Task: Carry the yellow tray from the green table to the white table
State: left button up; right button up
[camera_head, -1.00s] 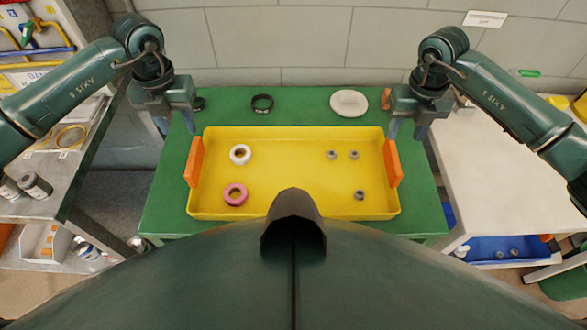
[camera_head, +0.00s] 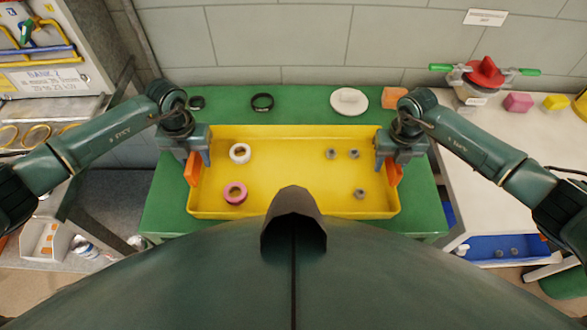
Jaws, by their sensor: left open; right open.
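The yellow tray (camera_head: 290,175) rests on the green table (camera_head: 225,101). It has an orange handle at each end, the left handle (camera_head: 192,170) and the right handle (camera_head: 394,173). In it lie a white ring (camera_head: 240,153), a pink ring (camera_head: 235,193) and several small grey nuts (camera_head: 359,194). My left gripper (camera_head: 199,163) is open at the left handle, and my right gripper (camera_head: 386,165) is open at the right handle. Both partly cover the handles; I cannot tell whether they touch. The white table (camera_head: 480,180) stands to the right.
Behind the tray on the green table are a black ring (camera_head: 262,102), a white disc (camera_head: 349,101) and an orange block (camera_head: 393,97). A red-topped valve with green handles (camera_head: 484,75), a pink block (camera_head: 517,102) and a yellow block (camera_head: 556,102) are on the white table's back.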

pick_arm(q)
jog(key=shift+f, duration=0.15)
pick_arm(e)
jog(key=shift+f, duration=0.15)
pick_arm(q)
grip_shut()
pick_arm(e)
grip_shut()
dwell(0.3)
